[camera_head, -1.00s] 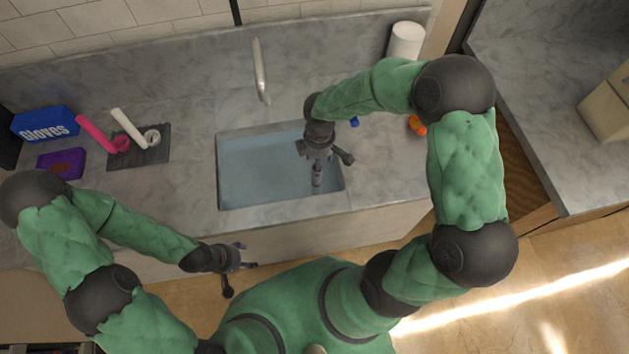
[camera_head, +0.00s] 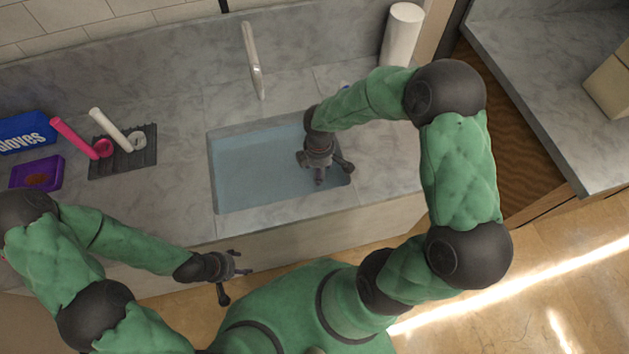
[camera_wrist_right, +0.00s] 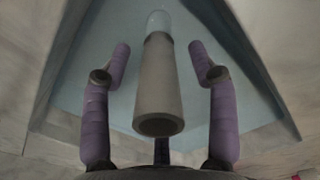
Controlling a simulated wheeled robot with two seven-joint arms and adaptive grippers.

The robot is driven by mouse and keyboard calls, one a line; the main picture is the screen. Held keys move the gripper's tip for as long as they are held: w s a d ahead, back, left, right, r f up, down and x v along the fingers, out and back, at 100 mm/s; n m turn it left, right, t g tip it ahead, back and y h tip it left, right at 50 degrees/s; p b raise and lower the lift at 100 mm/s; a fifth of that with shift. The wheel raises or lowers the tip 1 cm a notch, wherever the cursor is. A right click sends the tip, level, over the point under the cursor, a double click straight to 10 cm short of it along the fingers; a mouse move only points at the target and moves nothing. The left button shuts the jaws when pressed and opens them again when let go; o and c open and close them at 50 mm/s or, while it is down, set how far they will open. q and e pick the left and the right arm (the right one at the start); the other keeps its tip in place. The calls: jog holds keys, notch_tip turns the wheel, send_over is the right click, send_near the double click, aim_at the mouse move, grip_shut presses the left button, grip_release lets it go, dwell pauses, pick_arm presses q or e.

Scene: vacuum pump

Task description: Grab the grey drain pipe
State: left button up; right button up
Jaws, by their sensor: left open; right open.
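The grey drain pipe (camera_wrist_right: 158,85) rises from the sink toward the right wrist camera, its round hollow end nearest me. My right gripper (camera_wrist_right: 160,52) is open, with one purple finger on each side of the pipe and a visible gap to both. In the head view, my right gripper (camera_head: 323,168) is low over the right part of the sink (camera_head: 212,180) and hides most of the pipe. My left gripper (camera_head: 231,273) is open and empty in front of the counter, away from the sink.
A faucet (camera_head: 253,62) stands behind the sink. A white roll (camera_head: 402,35) is at the back right. A dark rack (camera_head: 107,167) with a pink brush (camera_head: 75,139) and a white brush (camera_head: 110,130), a purple box (camera_head: 38,172) and a blue glove box (camera_head: 25,133) are at left.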

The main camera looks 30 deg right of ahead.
jog(key=shift+f, duration=0.1)
grip_shut()
dwell(0.4)
